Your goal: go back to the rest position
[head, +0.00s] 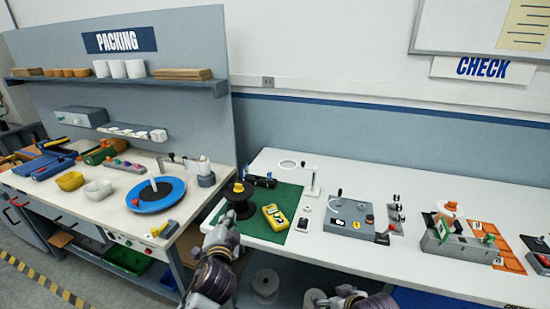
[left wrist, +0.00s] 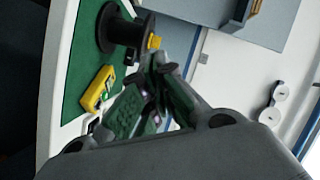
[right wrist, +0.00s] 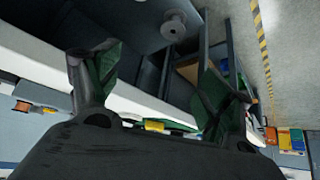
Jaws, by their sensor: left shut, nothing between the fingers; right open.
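My left gripper (head: 226,226) is raised in front of the check table, just below the black spool in the head view. In the left wrist view its fingers (left wrist: 158,62) are together with nothing between them. My right arm (head: 350,298) shows only in part at the bottom of the head view, and its fingers are not clear there. In the right wrist view my right gripper (right wrist: 150,85) has its fingers wide apart and empty, with the floor and table edge beyond.
A black spool (head: 238,206) and a yellow meter (head: 275,217) are on the green mat (head: 262,238) at the check table's left end. A grey tension fixture (head: 460,245) stands farther right. The packing bench (head: 110,218) is at left. Grey spools (head: 265,284) sit below the table.

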